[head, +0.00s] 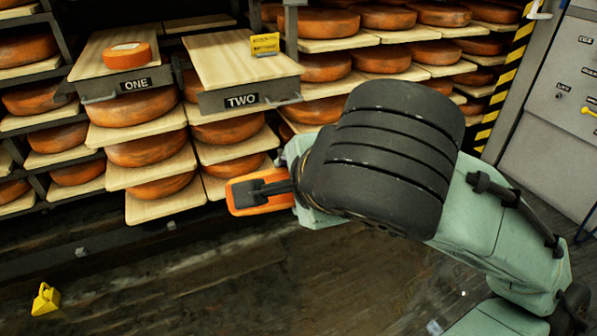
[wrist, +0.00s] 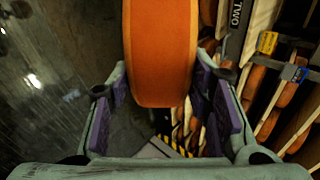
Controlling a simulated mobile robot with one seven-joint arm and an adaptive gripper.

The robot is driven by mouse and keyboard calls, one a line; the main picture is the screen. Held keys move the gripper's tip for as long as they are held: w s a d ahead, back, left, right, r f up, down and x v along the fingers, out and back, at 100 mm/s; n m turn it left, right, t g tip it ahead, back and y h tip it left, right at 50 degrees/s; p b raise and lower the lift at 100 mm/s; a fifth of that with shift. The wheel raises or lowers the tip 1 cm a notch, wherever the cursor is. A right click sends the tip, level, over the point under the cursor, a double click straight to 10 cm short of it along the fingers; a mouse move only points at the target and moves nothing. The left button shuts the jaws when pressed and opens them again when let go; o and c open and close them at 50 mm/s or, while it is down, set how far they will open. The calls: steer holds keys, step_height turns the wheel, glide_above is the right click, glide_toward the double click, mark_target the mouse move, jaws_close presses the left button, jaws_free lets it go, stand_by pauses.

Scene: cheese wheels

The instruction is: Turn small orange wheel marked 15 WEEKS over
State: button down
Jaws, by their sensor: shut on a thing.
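My gripper (head: 264,190) is shut on a small orange wheel (head: 242,207), held in the air in front of the lower racks. In the wrist view the held wheel (wrist: 161,45) sits between the purple finger pads (wrist: 160,88), with its rim band facing the camera. A dark finger covers part of it in the head view. No marking on it is readable. A second small orange wheel (head: 127,57) lies flat on the board of the shelf labelled ONE (head: 88,62). The board of the shelf labelled TWO (head: 215,62) is bare except for a yellow card.
The yellow card (head: 264,44) stands at the back right of TWO. Racks of large orange wheels (head: 385,58) fill the back. A yellow object (head: 46,299) lies on the dark floor at left. A grey cabinet (head: 555,120) stands at right.

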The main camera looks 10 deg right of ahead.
steer(key=shift+w+a+r+g+p, duration=0.1)
steer(key=shift+w+r+g+p, duration=0.25)
steer(key=shift+p, duration=1.05)
steer(key=shift+d+r+g+p, duration=0.15)
steer(key=shift+g+p, duration=0.45)
steer(key=shift+p, duration=0.8)
steer(key=shift+w+a+r+g+p, duration=0.2)
steer(key=shift+r+g+p, duration=0.2)
steer(key=shift+p, duration=1)
steer(key=g+p, duration=0.1)
steer(key=p, duration=0.2)
steer(key=shift+w+h, duration=0.3)
steer(key=shift+w, duration=0.05)
steer(key=g+p, duration=0.1)
steer(key=p, duration=0.4)
steer(key=shift+w+r, duration=0.1)
steer(key=shift+w, duration=0.25)
steer(key=p, duration=0.4)
steer(key=shift+w+a+g, duration=0.1)
steer(key=shift+g, duration=0.25)
steer(key=p, duration=0.1)
steer(key=g+p, duration=0.1)
steer(key=p, duration=0.1)
steer(key=shift+w+r, duration=0.15)
steer(key=shift+w, duration=0.1)
